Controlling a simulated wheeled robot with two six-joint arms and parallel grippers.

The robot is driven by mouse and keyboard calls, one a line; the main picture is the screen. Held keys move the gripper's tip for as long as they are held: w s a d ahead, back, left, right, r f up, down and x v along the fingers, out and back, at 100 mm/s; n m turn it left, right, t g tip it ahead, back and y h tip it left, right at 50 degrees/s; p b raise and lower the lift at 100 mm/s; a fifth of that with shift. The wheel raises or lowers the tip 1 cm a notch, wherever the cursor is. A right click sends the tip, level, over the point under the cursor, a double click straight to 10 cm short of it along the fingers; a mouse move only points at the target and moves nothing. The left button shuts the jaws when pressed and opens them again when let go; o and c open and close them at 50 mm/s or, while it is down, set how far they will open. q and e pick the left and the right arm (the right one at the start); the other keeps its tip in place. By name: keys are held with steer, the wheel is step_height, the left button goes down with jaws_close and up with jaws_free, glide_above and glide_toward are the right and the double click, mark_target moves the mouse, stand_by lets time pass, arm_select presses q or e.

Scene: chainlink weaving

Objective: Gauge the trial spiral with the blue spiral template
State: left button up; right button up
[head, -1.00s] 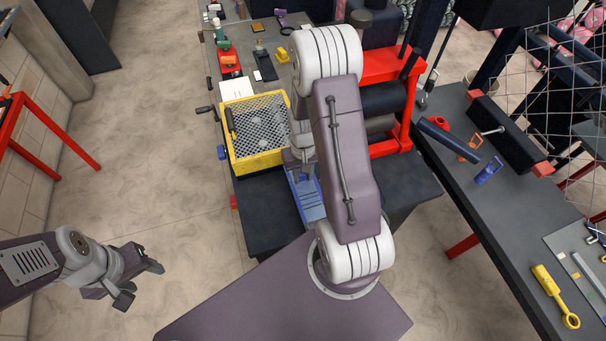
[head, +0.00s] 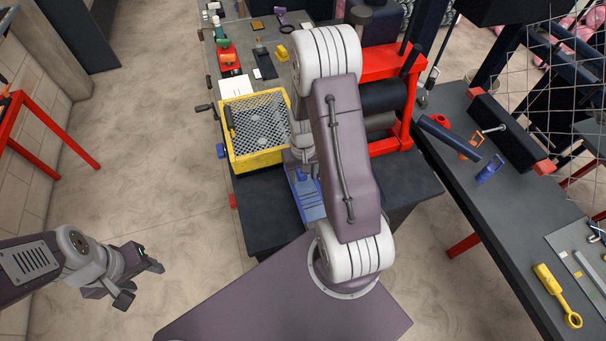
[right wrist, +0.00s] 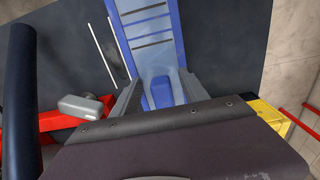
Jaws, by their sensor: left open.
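The blue spiral template (head: 309,207) lies on the dark near end of the left bench, partly hidden by my right arm. In the right wrist view the template (right wrist: 153,32) shows as a long blue plate with dark cross slots. My right gripper (right wrist: 160,90) is at its near end, with a finger on each side of a raised blue part; whether they press on it I cannot tell. My left gripper (head: 141,283) is open and empty over the floor at the left. I cannot make out the trial spiral for certain; two thin pale strips (right wrist: 103,50) lie beside the template.
A yellow mesh-topped crate (head: 258,163) stands just beyond the template. A red-framed roller machine (head: 385,100) is right of my right arm. A right-hand bench (head: 500,225) holds a yellow tool (head: 556,295). The floor around my left gripper is clear.

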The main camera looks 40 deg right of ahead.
mark_target(303, 175)
steer(key=shift+r, duration=0.3)
step_height(303, 175, up, 8)
steer(key=shift+r+b, duration=0.2)
steer(key=shift+b, duration=0.55)
